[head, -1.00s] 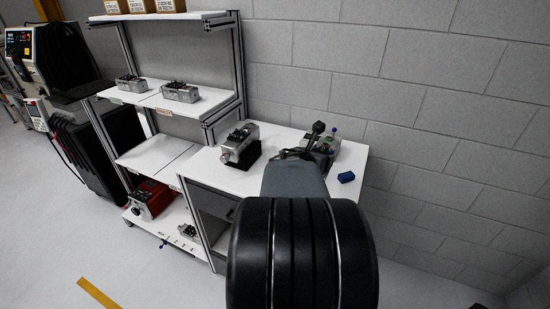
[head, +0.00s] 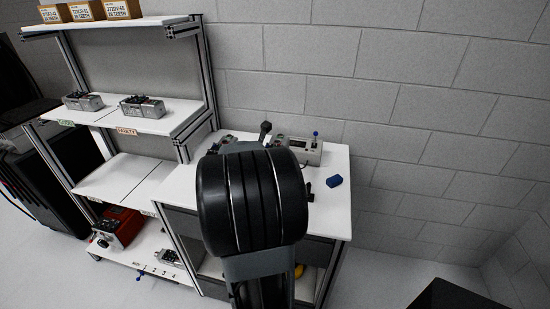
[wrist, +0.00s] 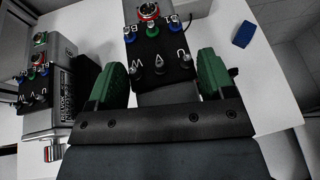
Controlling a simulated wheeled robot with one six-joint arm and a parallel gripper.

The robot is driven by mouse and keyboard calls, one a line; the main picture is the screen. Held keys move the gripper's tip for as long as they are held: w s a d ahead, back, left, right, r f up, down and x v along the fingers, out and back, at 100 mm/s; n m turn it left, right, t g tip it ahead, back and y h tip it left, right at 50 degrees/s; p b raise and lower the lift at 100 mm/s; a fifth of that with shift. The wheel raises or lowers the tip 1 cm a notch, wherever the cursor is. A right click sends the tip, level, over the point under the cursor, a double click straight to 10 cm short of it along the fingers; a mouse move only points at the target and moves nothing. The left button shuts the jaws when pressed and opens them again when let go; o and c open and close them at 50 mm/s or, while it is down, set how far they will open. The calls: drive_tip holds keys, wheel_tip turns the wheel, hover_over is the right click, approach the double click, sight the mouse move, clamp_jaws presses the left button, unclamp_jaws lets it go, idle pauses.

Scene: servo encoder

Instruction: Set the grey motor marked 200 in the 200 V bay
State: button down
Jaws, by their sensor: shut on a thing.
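In the wrist view my gripper (wrist: 162,74) has its green pads on both sides of a grey motor (wrist: 157,47) with a black terminal block lettered U, V, W and a red-ringed round part at its far end. It is shut on this motor; no 200 marking is readable. A second grey motor (wrist: 46,95) of the same kind is at the left beside a black block. In the head view my arm hides the gripper and the held motor. The shelf's empty white tier (head: 125,177) is split in two; its small labels are unreadable, so I cannot tell which is 200 V.
The tier above holds two grey motors (head: 83,101) (head: 142,107), with a green label and one reading FAULTY. A red unit (head: 117,228) and a small grey motor (head: 170,258) are on the bottom shelf. A tester (head: 305,149) and a blue block (head: 334,181) are on the bench.

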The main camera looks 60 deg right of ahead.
drive_tip(key=w, duration=0.1)
drive_tip(key=w+d, duration=0.1)
drive_tip(key=w+f, duration=0.1)
drive_tip(key=shift+w+d+f, duration=0.1)
drive_tip(key=shift+w+d, duration=0.15)
drive_tip(key=shift+d, duration=0.1)
drive_tip(key=shift+w+d+f+p, duration=0.2)
drive_tip(key=shift+w+d+f, duration=0.35)
drive_tip(key=shift+f, duration=0.95)
drive_tip(key=shift+w+d+f+p, duration=0.25)
drive_tip(key=shift+w+f, duration=0.55)
drive_tip(key=shift+f, duration=0.65)
drive_tip(key=shift+w+d+f+p, duration=0.15)
drive_tip(key=shift+w+d+f, duration=0.4)
drive_tip(key=shift+f, duration=0.95)
drive_tip(key=shift+a, duration=0.15)
drive_tip(key=shift+c, duration=2.2)
unclamp_jaws()
drive_tip(key=shift+f, duration=0.3)
drive_tip(key=o, duration=0.4)
drive_tip(key=shift+a, duration=0.1)
drive_tip(key=shift+o, duration=0.2)
drive_tip(key=shift+r, duration=0.15)
